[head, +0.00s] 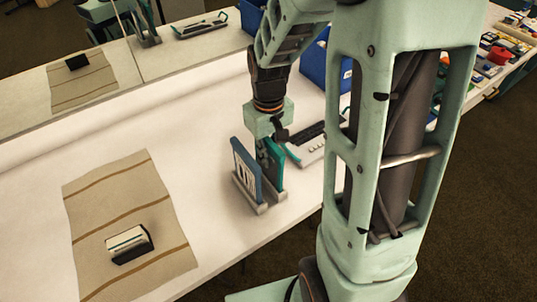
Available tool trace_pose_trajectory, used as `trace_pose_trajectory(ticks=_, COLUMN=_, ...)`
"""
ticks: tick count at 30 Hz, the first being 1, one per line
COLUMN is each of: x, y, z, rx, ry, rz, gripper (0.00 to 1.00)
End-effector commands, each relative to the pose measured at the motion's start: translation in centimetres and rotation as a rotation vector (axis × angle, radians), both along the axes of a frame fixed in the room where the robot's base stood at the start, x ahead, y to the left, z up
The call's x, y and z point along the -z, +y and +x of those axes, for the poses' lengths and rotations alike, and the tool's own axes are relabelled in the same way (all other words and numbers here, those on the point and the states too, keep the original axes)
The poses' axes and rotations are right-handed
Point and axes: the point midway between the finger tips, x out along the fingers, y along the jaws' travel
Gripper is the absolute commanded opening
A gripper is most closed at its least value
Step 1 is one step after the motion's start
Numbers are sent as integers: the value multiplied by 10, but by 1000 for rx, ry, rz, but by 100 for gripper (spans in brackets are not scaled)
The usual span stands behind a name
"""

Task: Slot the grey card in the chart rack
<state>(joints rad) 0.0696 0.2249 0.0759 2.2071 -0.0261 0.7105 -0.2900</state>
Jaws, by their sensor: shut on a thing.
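The chart rack (263,208) is a small pale grey stand on the white table, near the middle of the view. A blue card (243,168) with pale bars stands upright in its left part. A teal card (272,165) stands upright to the right of it, directly under my gripper (268,138). My gripper points down over the rack and looks shut on the teal card's top edge; its fingertips are hard to make out. I cannot tell whether the teal card rests in a slot. No plainly grey card can be made out.
A striped beige mat (135,190) at left bears a black holder with a pale block (127,241). A mirror (180,50) backs the table. The tabletop between mat and rack is clear.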

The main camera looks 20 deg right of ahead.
Motion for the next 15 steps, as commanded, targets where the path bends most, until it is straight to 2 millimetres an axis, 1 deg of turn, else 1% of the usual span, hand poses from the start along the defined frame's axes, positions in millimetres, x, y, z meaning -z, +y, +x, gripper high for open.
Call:
trace_pose_trajectory(ticks=8, x=0, y=0, z=0, rx=0, ry=0, rz=0, gripper=0)
trace_pose_trajectory(ticks=9, x=0, y=0, z=0, rx=0, ry=0, rz=0, gripper=13)
trace_pose_trajectory(ticks=13, x=0, y=0, z=0, rx=0, ry=0, rz=0, gripper=28)
trace_pose_trajectory(ticks=14, x=0, y=0, z=0, rx=0, ry=0, rz=0, gripper=30)
trace_pose_trajectory(ticks=15, x=0, y=0, z=0, rx=0, ry=0, rz=0, gripper=30)
